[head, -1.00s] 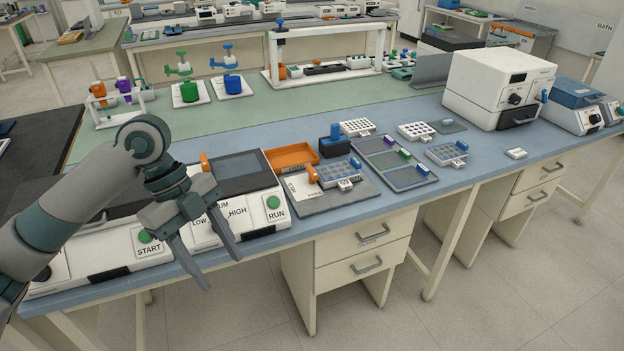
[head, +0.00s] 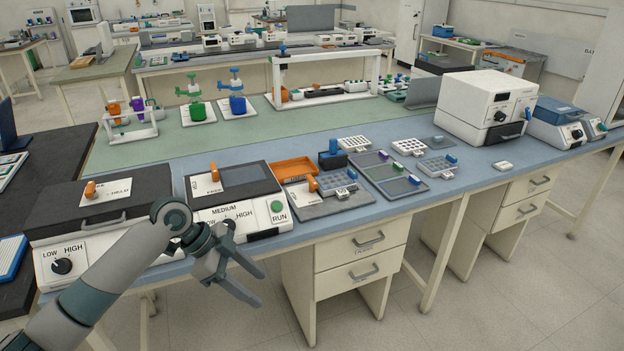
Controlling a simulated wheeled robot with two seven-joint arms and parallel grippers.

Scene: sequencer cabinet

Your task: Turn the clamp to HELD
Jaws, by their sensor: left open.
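Three orange clamp-like levers show, each on a white labelled plate: one on the left dark-lidded device (head: 90,188), one on the middle device (head: 214,172), and one on a grey board (head: 312,184). The plate lettering is too small to read surely, so I cannot tell which lever is the clamp for HELD or its setting. My left gripper (head: 259,288) is open and empty, in front of the bench's front edge, below the middle device and apart from all three levers. My right gripper is not in view.
The middle device has a knob, a green RUN button (head: 277,207) and LOW, MEDIUM, HIGH marks. An orange tray (head: 294,168) and sample racks (head: 436,166) stand to the right. A drawer unit (head: 361,257) is under the bench. A white box instrument (head: 488,105) stands farther right.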

